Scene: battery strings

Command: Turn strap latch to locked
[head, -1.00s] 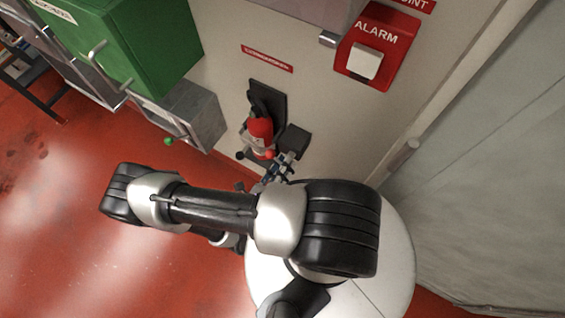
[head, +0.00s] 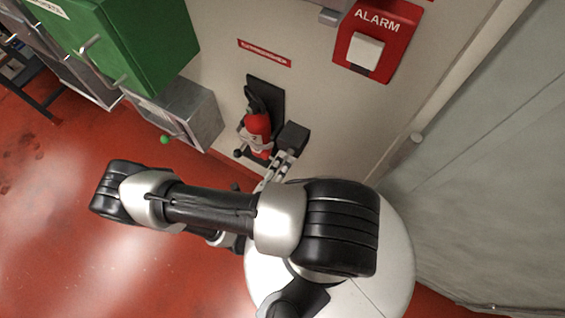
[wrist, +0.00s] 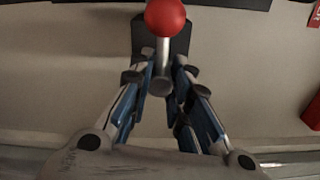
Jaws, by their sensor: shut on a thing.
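The strap latch shows in the wrist view as a lever with a red ball knob (wrist: 165,17) on a short grey stem, in front of a black plate (wrist: 181,47). My gripper (wrist: 163,78) is shut on the strap latch, its fingers on either side of the stem below the ball. In the head view my gripper (head: 280,168) is just below a black block (head: 292,137) beside the red extinguisher (head: 257,128). The red knob cannot be made out in the head view.
A red alarm box (head: 378,42) is on the wall at upper right. A green cabinet (head: 125,45) and a grey box (head: 190,112) with a green-knobbed lever (head: 164,139) are at left. The red floor (head: 60,210) at left is clear.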

